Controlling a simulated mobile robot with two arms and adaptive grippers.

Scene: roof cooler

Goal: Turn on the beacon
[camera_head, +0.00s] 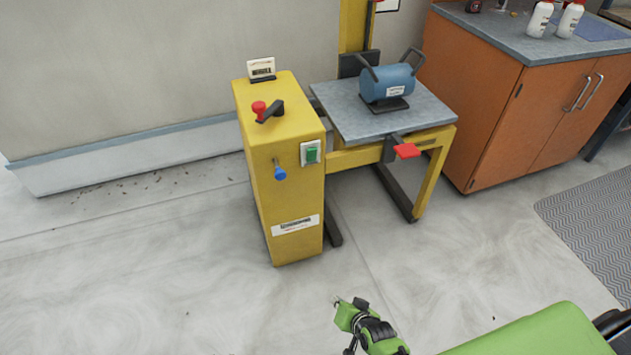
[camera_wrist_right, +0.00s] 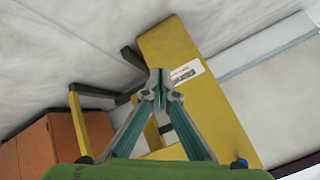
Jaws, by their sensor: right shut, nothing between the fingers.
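I cannot pick out a beacon for certain in either view. A yellow machine (camera_head: 285,185) stands on the floor at the centre of the head view. Its front carries a green switch (camera_head: 312,154) in a pale housing and a blue knob (camera_head: 280,174). A red-knobbed black lever (camera_head: 268,112) is on its top. My right gripper (camera_head: 338,302) is low in the head view, in front of the machine and apart from it. In the wrist view the right gripper (camera_wrist_right: 160,90) is shut and empty, with the yellow machine (camera_wrist_right: 215,105) behind it. My left gripper is not in view.
A grey platform (camera_head: 345,112) beside the machine bears a blue cylinder (camera_head: 388,84) with black handles. A red tab (camera_head: 406,151) juts from the platform's front. An orange cabinet (camera_head: 520,120) with white bottles (camera_head: 540,18) stands at right. The floor in front is clear.

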